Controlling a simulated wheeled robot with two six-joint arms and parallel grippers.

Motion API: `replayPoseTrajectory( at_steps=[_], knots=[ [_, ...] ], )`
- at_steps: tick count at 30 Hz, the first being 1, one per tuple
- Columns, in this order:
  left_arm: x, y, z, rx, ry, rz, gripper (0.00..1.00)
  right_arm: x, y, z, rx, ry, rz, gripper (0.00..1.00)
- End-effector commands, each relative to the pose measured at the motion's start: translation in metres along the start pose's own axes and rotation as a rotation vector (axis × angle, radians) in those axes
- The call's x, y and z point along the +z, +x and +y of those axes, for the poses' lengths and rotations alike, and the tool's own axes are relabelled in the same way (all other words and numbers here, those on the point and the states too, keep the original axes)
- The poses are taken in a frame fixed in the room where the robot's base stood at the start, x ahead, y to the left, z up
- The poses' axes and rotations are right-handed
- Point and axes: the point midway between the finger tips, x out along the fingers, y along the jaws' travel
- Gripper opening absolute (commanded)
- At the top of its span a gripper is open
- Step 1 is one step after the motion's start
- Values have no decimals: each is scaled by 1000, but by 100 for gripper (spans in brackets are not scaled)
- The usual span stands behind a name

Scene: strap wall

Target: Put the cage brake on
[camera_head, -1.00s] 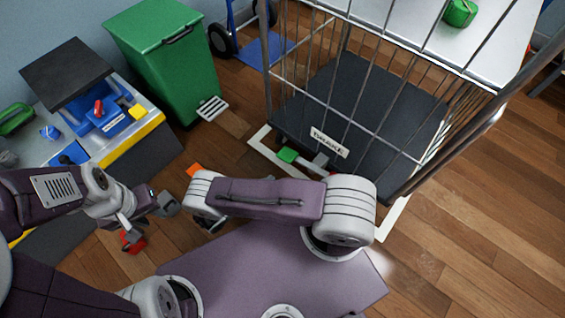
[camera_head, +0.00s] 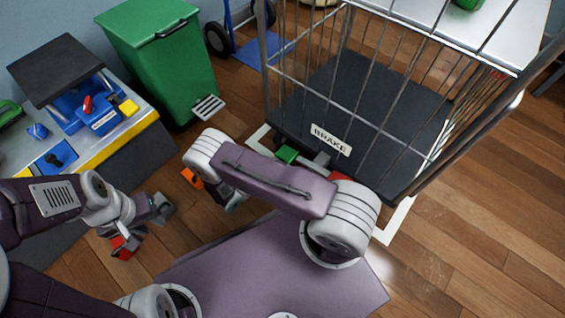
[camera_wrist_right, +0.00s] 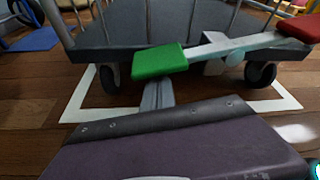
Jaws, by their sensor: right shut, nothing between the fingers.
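The cage trolley (camera_head: 395,100) has wire sides, a dark deck and a white BRAKE label on its near edge. Below the label is the brake bar, with a green pedal (camera_head: 287,154) at its left end and a red pedal (camera_head: 340,178) at its right, partly behind my arm. In the right wrist view the green pedal (camera_wrist_right: 160,60) sits lower in the picture than the red pedal (camera_wrist_right: 298,29). My right gripper (camera_wrist_right: 157,85) is shut and empty, just below the green pedal; I cannot tell whether they touch. My left gripper (camera_head: 162,207) is far left of the trolley; its jaws are unclear.
White floor tape (camera_head: 396,222) frames the trolley. Castors (camera_wrist_right: 260,75) show under its deck. A green bin (camera_head: 160,60) and a blue hand truck (camera_head: 262,52) stand at the back left. A workbench (camera_head: 135,120) with blue fixtures is on the left.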

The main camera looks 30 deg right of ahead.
Motion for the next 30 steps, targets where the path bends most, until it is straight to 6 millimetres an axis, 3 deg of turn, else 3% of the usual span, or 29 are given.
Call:
replayPoseTrajectory(
  at_steps=[19,30],
  knots=[
    [-2,-20,0,0,0,0,31,12,-4,-1,29,83,-2,0],
    [-6,-59,1,0,0,0,31,35,-12,-6,92,258,-3,0]
  ],
)
